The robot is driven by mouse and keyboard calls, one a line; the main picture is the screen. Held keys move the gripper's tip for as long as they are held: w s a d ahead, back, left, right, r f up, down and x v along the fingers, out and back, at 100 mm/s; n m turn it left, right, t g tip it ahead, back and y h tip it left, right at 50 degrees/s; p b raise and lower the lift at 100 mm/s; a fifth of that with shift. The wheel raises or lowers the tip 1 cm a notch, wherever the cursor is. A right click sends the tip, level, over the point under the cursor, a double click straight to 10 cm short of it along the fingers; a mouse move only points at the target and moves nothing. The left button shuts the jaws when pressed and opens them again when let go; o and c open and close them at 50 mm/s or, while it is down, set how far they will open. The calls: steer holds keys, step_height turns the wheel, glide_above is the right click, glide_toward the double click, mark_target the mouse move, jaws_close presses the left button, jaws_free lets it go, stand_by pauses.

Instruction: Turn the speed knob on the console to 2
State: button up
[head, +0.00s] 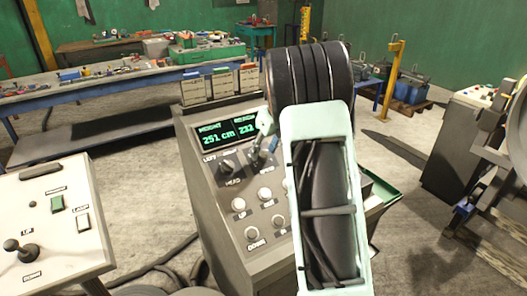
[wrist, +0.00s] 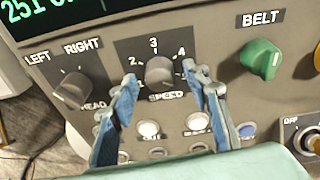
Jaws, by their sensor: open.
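In the wrist view the speed knob (wrist: 159,71) is a round grey knob on a dark plate marked SPEED. The figures 2, 3 and 4 show around it, with 3 at the top. I cannot tell for sure which figure its pointer faces. My gripper (wrist: 160,74) is open, with one blue-grey finger at each side of the knob in the picture. I cannot tell how far the fingertips are from the panel. In the head view the console (head: 219,205) stands in the middle, and my arm hides much of its right part.
A HEAD knob (wrist: 73,88) is left of the speed knob, and a green BELT knob (wrist: 261,59) is right. White buttons (wrist: 149,129) lie below. A display (head: 228,134) tops the console. A white joystick panel (head: 50,228) stands at front left.

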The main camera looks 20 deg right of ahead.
steer(key=shift+w+f, duration=0.2)
steer(key=shift+f, duration=0.3)
steer(key=c, duration=1.2)
steer(key=shift+o, duration=0.2)
